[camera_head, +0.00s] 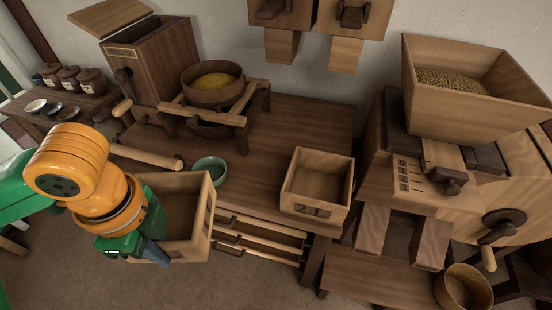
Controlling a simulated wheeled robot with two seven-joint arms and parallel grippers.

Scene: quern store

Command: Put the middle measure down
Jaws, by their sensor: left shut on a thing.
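My left gripper (150,248) is shut on the near left wall of an open wooden box, which I take to be the middle measure (202,222). The measure has pale walls and a dark inside that looks empty. It is roughly upright at the near left edge of the wooden table (255,140); I cannot tell whether it touches the table. A second open wooden box (318,207), with dark marks on its front, stands on the table to the right. My orange and green left wrist hides part of the held box. My right gripper is out of view.
A green bowl (210,171) stands close behind the held box. A quern with yellow meal (213,82) stands at the back left. A machine with a grain hopper (468,110) is at the right. Bare tabletop lies between the bowl and the second box.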

